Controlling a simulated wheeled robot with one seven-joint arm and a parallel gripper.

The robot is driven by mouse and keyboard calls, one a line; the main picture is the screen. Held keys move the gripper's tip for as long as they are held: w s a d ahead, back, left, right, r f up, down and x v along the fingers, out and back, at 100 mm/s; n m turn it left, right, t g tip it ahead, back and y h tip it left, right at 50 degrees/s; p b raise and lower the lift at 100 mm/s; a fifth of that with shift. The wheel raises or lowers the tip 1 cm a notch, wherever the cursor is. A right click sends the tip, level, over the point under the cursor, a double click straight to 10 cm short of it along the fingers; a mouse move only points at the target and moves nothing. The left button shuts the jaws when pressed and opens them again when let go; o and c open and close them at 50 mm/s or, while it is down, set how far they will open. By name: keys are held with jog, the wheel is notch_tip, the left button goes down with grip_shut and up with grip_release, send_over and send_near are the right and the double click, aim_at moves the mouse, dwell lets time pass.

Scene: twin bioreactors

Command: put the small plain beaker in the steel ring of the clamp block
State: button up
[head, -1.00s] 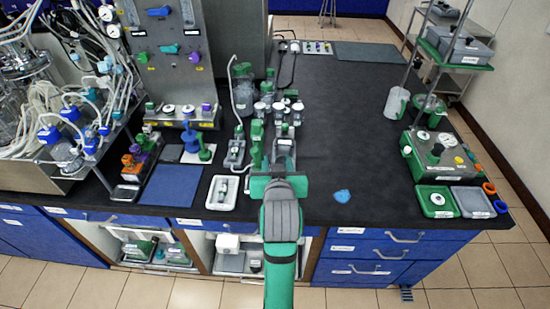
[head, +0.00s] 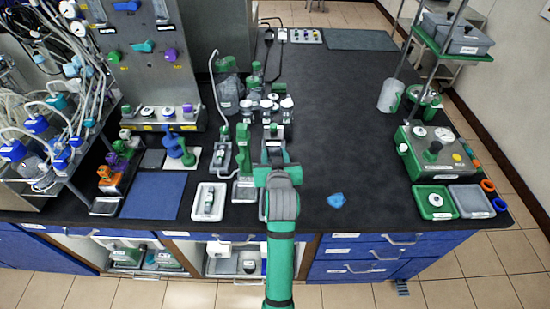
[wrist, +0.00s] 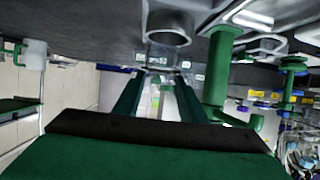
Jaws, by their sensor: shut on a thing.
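My gripper (head: 275,160) is over the front middle of the black bench in the head view, its tips mostly hidden by my wrist. In the wrist view my gripper (wrist: 158,100) has its two green fingers closed on a pale, clear thing, which looks like the small plain beaker (wrist: 156,97). Most of it is hidden between the fingers. A grey round ring-like part (wrist: 170,27) shows beyond the fingertips, near the top of the wrist view. I cannot tell for sure whether it is the steel ring of the clamp block.
A green post (wrist: 219,65) stands close right of the fingers in the wrist view. A white tray (head: 201,212) and a blue mat (head: 153,195) lie left of my arm. The bench right of my gripper is mostly clear.

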jog(key=shift+w+a+f, duration=0.1)
jog(key=shift+w+f, duration=0.05)
jog(key=shift+f, duration=0.2)
jog(key=shift+w+a+f, duration=0.1)
jog(key=shift+f, duration=0.75)
jog(key=shift+w+a+f, duration=0.1)
jog(key=shift+f, duration=0.7)
jog(key=shift+f, duration=0.1)
jog(key=o, duration=1)
jog(key=shift+o, duration=0.2)
jog(key=shift+d, duration=0.1)
jog(key=shift+s+r, duration=0.1)
jog(key=shift+r, duration=0.1)
jog(key=v, duration=1.1)
jog(key=shift+s, duration=0.4)
jog(key=shift+r, duration=0.1)
